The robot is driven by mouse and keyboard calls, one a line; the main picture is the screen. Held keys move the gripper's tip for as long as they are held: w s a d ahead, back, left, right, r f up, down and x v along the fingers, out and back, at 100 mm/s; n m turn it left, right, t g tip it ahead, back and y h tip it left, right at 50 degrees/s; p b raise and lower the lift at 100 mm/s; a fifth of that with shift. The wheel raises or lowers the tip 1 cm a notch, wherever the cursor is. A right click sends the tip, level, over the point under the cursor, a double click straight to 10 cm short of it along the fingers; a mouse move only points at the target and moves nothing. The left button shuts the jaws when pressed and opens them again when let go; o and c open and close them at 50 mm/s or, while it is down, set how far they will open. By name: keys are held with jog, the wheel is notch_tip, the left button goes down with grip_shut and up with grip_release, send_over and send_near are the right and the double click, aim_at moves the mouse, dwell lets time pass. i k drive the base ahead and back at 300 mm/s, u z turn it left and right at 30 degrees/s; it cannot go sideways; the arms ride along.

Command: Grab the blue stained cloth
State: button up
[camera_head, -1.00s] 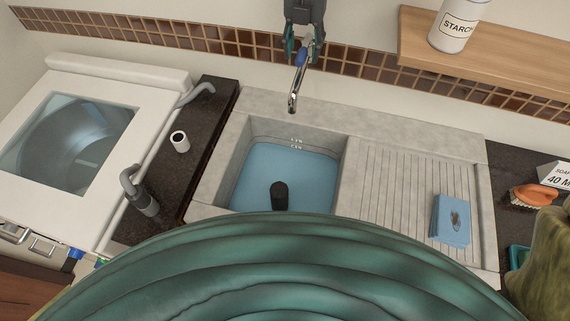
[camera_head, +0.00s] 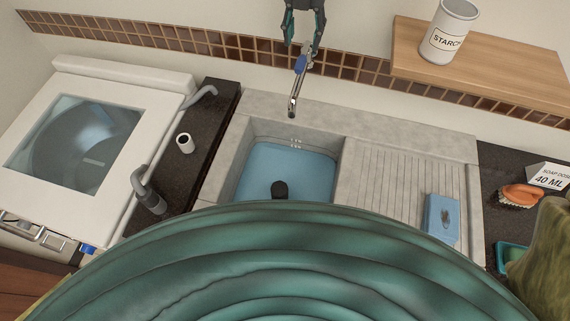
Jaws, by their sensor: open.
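The blue stained cloth (camera_head: 442,217) lies folded on the ribbed drainboard, right of the sink basin. A dark stain shows on its top. My gripper (camera_head: 302,42) is at the top of the view, near the wall and above the faucet (camera_head: 296,85). Its fingers are spread and hold nothing. It is far up and left of the cloth, not touching it.
The grey sink (camera_head: 345,165) holds blue water, with a dark cylinder (camera_head: 280,189) in it. A washing machine (camera_head: 85,130) stands at left. A starch can (camera_head: 449,32) is on a wooden shelf (camera_head: 500,75). An orange brush (camera_head: 518,195) and a soap-dose card (camera_head: 549,177) lie right of the drainboard.

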aim_at(441, 220)
jog(key=k, duration=2)
